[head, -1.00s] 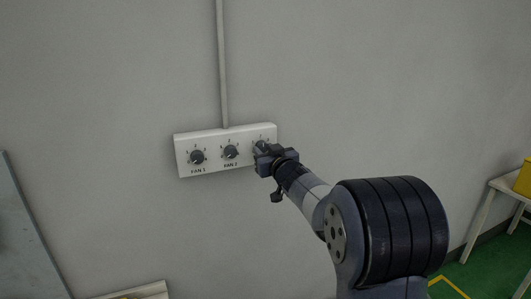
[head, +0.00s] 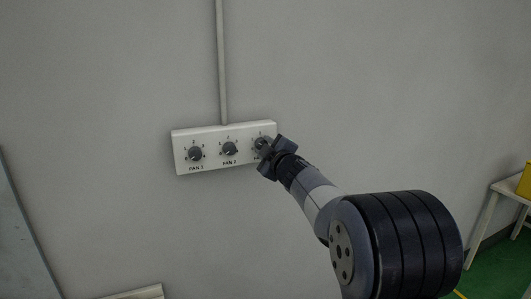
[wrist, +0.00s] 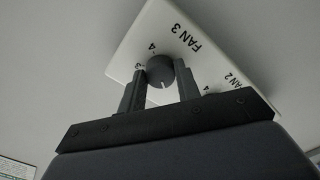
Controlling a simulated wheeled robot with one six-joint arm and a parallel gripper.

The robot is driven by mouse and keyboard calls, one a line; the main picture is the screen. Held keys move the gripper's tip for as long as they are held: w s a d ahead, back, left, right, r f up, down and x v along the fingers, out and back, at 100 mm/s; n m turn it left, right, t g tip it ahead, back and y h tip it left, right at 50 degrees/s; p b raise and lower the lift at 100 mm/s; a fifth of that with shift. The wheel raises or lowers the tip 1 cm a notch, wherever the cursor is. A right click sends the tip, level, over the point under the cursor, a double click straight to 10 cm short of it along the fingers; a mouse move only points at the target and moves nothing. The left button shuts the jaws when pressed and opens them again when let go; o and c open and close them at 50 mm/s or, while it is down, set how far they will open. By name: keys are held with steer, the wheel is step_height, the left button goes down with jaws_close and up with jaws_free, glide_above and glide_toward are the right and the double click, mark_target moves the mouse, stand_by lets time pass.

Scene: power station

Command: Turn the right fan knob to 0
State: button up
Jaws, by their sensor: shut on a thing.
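The white fan panel (head: 212,166) is on the wall with three dark round knobs in a row. The left knob (head: 195,154) is above the label FAN 1 and the middle knob (head: 229,149) is above FAN 2. The right knob (head: 261,143) is partly hidden by my gripper (head: 266,147). In the wrist view the right knob (wrist: 160,69), next to the label FAN 3, sits between the two fingers of my gripper (wrist: 160,78). The fingers are shut on it. A light pointer mark shows on its face, toward the gripper; the digits 3 and 4 show beside the knob.
A grey conduit (head: 222,60) runs up the wall from the panel's top. A white table (head: 499,197) with a yellow box (head: 525,180) stands at the far right. The wall around the panel is clear.

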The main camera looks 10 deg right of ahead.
steer(key=n+b, duration=0.4)
steer(key=n, duration=0.9)
stand_by(0.5)
steer(key=o, duration=1)
steer(key=shift+r, duration=0.1)
steer(key=shift+c, duration=0.2)
steer(key=s+d+b, duration=0.1)
steer(key=s+d, duration=0.1)
steer(key=s, duration=0.8)
steer(key=shift+s+b, duration=0.3)
steer(key=shift+b, duration=0.05)
steer(key=shift+w, duration=0.15)
